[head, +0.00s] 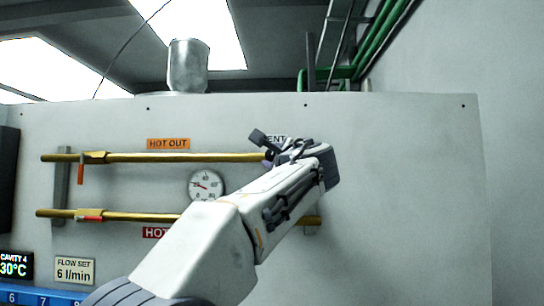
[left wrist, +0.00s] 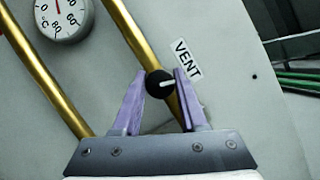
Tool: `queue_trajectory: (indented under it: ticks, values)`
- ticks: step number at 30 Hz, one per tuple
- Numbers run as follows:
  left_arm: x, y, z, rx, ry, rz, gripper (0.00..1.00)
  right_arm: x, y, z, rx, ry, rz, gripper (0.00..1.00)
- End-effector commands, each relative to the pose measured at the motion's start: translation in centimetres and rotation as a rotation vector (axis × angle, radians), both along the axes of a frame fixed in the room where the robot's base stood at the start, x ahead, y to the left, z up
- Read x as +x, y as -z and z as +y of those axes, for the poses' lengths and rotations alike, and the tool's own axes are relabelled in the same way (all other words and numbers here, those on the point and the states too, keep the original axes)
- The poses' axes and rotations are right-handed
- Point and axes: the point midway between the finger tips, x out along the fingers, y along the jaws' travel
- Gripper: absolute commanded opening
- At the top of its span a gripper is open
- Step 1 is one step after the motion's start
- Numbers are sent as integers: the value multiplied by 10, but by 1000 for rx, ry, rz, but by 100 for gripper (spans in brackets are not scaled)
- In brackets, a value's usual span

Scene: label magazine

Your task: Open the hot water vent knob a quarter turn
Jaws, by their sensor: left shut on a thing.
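The vent knob is a black round knob (left wrist: 160,84) with a white line, at the upper brass pipe (left wrist: 130,32) beside the VENT label (left wrist: 186,59). Its white line lies roughly across the pipe, on the label's side. My left gripper (left wrist: 160,82) has its two lilac fingers on either side of the knob, shut on it. In the head view my left gripper (head: 269,148) is at the right end of the upper pipe (head: 180,157), where it and my arm largely hide the knob. My right gripper is in neither view.
A dial gauge (head: 206,186) sits between the upper pipe and the lower pipe (head: 130,215). A HOT OUT label (head: 168,144) is above the upper pipe. An orange-handled valve (head: 81,173) is at left. The panel (head: 410,190) is bare at right.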

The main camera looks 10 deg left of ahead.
Motion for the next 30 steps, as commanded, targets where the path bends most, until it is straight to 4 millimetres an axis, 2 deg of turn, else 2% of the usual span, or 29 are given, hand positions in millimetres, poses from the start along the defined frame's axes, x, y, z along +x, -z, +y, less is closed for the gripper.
queue_trajectory:
  ticks: [5,6,7,8,20,30]
  values:
    - [0,-1,0,1,0,-2,0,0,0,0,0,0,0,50]
    - [0,-1,0,1,0,-2,53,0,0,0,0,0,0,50]
    - [0,-1,0,1,0,-2,65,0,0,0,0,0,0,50]
    - [0,-1,0,1,0,-2,71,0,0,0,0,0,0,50]
    - [-6,3,-4,1,2,-2,71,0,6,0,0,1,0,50]
    - [-58,18,-36,2,6,-2,71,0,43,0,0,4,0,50]
